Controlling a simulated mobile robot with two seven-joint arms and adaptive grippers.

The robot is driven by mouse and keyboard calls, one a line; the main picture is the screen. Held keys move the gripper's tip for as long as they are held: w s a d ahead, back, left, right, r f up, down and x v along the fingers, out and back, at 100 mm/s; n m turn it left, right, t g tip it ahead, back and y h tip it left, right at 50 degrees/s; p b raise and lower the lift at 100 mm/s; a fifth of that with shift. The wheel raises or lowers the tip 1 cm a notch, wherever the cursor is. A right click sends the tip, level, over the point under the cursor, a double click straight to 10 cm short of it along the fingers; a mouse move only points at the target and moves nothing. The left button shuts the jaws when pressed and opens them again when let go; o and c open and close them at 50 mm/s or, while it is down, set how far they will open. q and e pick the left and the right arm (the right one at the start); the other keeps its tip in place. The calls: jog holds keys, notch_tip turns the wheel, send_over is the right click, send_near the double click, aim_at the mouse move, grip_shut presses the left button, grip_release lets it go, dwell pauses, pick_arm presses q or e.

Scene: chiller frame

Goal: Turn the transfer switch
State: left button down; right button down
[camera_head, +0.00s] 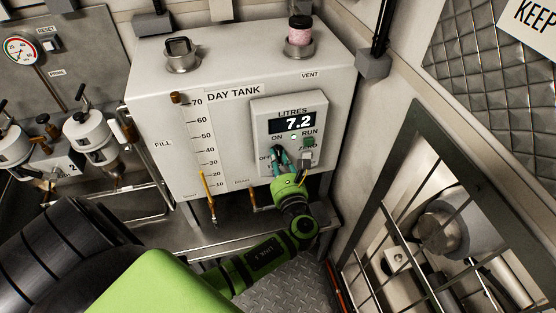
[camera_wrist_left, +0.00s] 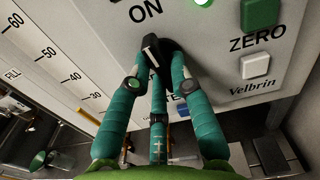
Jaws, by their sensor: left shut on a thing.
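The transfer switch is a black knob (camera_wrist_left: 170,50) with a pale pointer line, on the face of the grey control box (camera_head: 261,120). Its pointer is tilted toward the ON label in the left wrist view. My left gripper (camera_head: 283,158) reaches up to the box from below. In the left wrist view its teal fingers (camera_wrist_left: 160,68) are shut around the knob, which they partly hide. The lettering below the knob is mostly covered by the fingers. My right gripper is not in view.
The box display (camera_head: 297,123) reads 7.2. A green button (camera_head: 309,142) and a pale ZERO button (camera_wrist_left: 255,65) sit right of the knob. The day tank (camera_head: 225,65) carries the box. A barred metal frame (camera_head: 385,215) stands at right.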

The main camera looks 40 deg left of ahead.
pick_arm(q)
jog(key=n+b, duration=0.3)
jog(key=n, duration=0.1)
jog(key=n+b, duration=0.4)
jog(key=n, duration=0.1)
jog(key=n+b, duration=0.3)
jog(key=n, duration=0.2)
jog(key=shift+w+d+f, duration=0.15)
jog(key=shift+w+f, duration=0.05)
jog(key=shift+f, duration=0.15)
jog(key=shift+r+n+b, duration=0.2)
jog(key=shift+n+b, duration=1.2)
jog(key=shift+n, duration=0.1)
jog(key=c, duration=1.1)
grip_release()
